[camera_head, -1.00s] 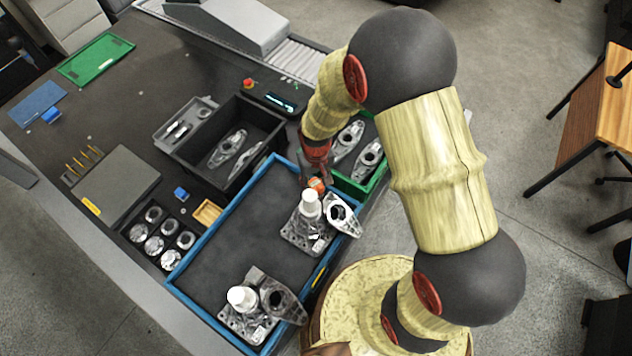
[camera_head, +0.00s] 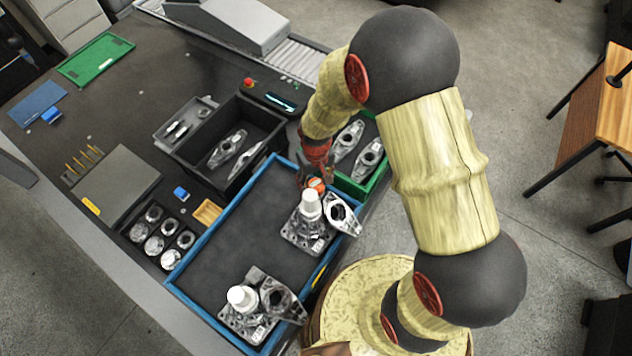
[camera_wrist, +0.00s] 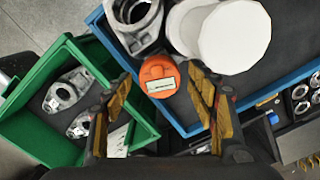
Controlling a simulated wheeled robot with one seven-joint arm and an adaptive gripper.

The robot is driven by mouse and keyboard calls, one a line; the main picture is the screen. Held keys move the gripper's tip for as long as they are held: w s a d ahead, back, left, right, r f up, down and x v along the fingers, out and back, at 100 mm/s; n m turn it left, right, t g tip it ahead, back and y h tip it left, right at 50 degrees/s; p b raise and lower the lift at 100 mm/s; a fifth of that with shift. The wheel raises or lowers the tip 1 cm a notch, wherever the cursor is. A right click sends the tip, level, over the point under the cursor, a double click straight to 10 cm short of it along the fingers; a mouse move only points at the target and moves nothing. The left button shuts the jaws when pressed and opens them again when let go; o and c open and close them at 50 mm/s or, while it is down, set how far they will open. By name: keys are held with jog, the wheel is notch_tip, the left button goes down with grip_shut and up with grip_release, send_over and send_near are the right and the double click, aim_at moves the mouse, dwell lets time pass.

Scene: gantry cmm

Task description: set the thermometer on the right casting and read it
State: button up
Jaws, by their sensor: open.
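The orange round thermometer (camera_head: 316,185) with a pale display shows by the blue tray's upper right rim, just behind a white-capped cylinder. It also shows in the wrist view (camera_wrist: 158,75), beside a white cylinder and a casting; I cannot tell what it rests on. My gripper (camera_wrist: 160,100) is open, its fingers on either side of the thermometer in the picture, apparently not touching it. In the head view my gripper (camera_head: 308,176) is right at the thermometer and partly hidden. The right casting (camera_head: 343,214) leans at the tray's right edge; another casting (camera_head: 282,299) is at the lower end.
The blue tray (camera_head: 228,205) has a bare dark floor at left. White cylinders (camera_head: 310,205) stand close to the castings. A green bin (camera_head: 372,186) with castings adjoins the tray. A black bin (camera_head: 252,112) with castings stands behind.

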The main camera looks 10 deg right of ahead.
notch_tip(320, 180, up, 12)
notch_tip(320, 180, up, 6)
jog(key=t, duration=0.1)
send_over(316, 184)
jog(key=d, duration=0.2)
jog(key=s+d+r+m+t, duration=0.1)
jog(key=s+d+r+t, duration=0.1)
jog(key=s+r, duration=0.6)
jog(key=s+d+r+m+t, duration=0.1)
jog(key=s+d+r+t, duration=0.1)
jog(key=s+d+r, duration=0.3)
jog(key=s+r, duration=0.3)
jog(key=r, duration=0.3)
jog(key=shift+d+m+t, duration=0.15)
jog(key=shift+m+t, duration=0.15)
jog(key=shift+f, duration=0.1)
notch_tip(316, 184, down, 18)
jog(key=b, duration=1.8)
jog(key=shift+b, duration=0.3)
